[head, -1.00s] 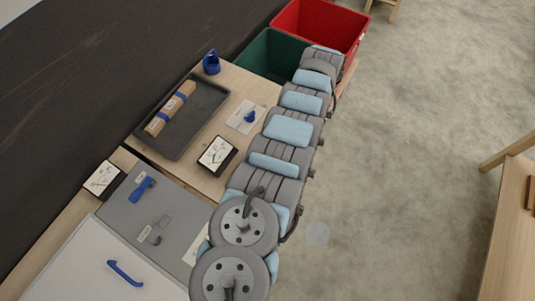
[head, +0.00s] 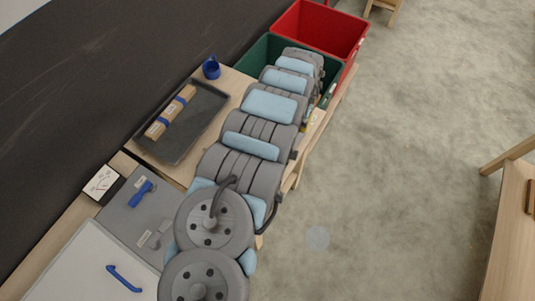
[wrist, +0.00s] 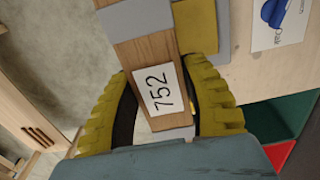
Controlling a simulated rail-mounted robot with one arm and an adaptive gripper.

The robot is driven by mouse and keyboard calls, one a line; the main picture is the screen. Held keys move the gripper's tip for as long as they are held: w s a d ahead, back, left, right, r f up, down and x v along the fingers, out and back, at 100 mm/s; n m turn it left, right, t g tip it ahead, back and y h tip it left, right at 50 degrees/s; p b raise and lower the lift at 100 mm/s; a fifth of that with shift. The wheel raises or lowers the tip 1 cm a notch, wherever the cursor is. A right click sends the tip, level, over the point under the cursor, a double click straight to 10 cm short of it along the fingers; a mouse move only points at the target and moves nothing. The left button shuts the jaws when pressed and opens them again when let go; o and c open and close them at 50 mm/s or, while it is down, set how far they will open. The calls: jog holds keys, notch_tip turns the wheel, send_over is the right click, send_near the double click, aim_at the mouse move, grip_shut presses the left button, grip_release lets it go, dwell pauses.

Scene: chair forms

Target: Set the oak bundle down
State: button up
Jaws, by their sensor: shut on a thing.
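My gripper (wrist: 163,98) has ridged yellow fingers, shut on the two sides of a brown wooden bundle (wrist: 149,52) in the wrist view. I take this for the oak bundle. It has a grey band across it and a white label reading 752. Its near end lies between the fingers. Light table wood shows to its right and floor to its left. I cannot tell whether it touches the table. In the head view my arm hides the gripper and most or all of the bundle.
A dark tray (head: 181,145) holds another bundle (head: 171,112) with blue bands. A blue cup (head: 211,68) stands behind it. A green bin (head: 256,56) and a red bin (head: 322,28) stand at the table's far end. Open floor (head: 400,150) lies to the right.

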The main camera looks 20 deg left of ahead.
jog(key=s+a+f+p, duration=0.1)
jog(key=s+a+f, duration=0.1)
jog(key=s, duration=0.1)
jog(key=s+a+f+p, duration=0.1)
jog(key=s+a+f, duration=0.1)
jog(key=f, duration=0.1)
jog(key=s+a+f+p, duration=0.1)
jog(key=s+a+f, duration=0.1)
jog(key=s, duration=0.1)
jog(key=shift+s+f, duration=0.3)
jog(key=shift+s+a+f, duration=0.3)
jog(key=shift+s+f, duration=0.1)
jog(key=shift+f, duration=0.25)
jog(key=shift+w+d+f, duration=0.1)
jog(key=shift+f, duration=1.4)
jog(key=o, duration=1.2)
jog(key=shift+f, duration=0.1)
